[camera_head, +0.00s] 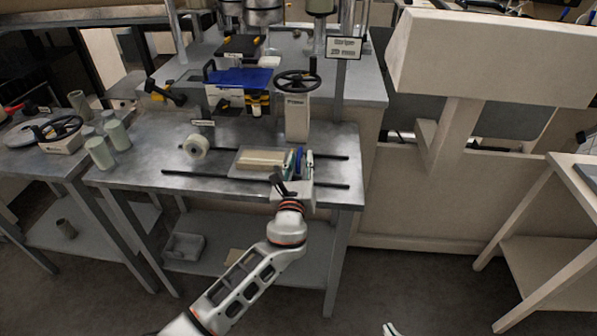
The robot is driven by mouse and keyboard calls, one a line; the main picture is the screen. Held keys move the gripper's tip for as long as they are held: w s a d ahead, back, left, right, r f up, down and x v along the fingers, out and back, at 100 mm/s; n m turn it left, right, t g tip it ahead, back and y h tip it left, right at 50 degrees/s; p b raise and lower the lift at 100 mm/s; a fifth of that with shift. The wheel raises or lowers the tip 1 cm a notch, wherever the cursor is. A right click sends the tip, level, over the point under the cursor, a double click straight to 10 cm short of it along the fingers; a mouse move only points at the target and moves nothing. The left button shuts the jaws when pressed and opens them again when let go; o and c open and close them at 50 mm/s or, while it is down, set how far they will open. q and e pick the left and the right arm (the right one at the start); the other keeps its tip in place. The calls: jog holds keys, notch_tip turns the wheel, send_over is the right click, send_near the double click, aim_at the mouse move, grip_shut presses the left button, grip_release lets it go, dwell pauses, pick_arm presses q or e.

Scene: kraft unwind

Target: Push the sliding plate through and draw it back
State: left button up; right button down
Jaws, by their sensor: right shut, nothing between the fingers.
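A flat beige plate (262,160) lies on the metal bench between two dark parallel rails, the front one (215,176) and the back one. I take it for the sliding plate. At its right end stands a narrow upright part with blue and green pieces (300,163). My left gripper (277,180) is at the front rail, just in front of the plate's right end. Its dark fingers are small here, and I cannot tell whether they are open or touch anything. My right gripper (390,328) only shows as a tip at the bottom edge, shut and empty, far from the bench.
A white roll (196,147) stands left of the plate. A black handwheel (298,80) on a pale post and a blue block (240,78) stand behind. Pale green cylinders (100,153) are at the bench's left. A large beige structure (490,60) stands at right.

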pick_arm(q)
jog(key=s, duration=1.1)
jog(key=shift+s+a, duration=0.15)
jog(key=shift+s, duration=0.1)
jog(key=s+a+f+n+g+h, duration=0.1)
jog(key=s+a+f+n+g, duration=0.2)
jog(key=f+n, duration=0.4)
jog(key=s+a+f+n+g, duration=0.1)
jog(key=s+a+f+n, duration=0.3)
jog(key=f, duration=0.4)
jog(key=s+a+f+n+g, duration=0.1)
jog(key=s+a+f+n, duration=0.1)
jog(key=s+n, duration=0.3)
jog(key=s+a+f+n+g, duration=0.1)
jog(key=s+a+f+n, duration=0.2)
jog(key=s+n, duration=0.3)
jog(key=s+a+f+n+g+h, duration=0.1)
jog(key=s+a+f+n, duration=0.2)
jog(key=n, duration=0.5)
jog(key=s+f, duration=0.1)
jog(key=s, duration=0.1)
jog(key=shift+s, duration=0.4)
jog(key=shift+f, duration=0.15)
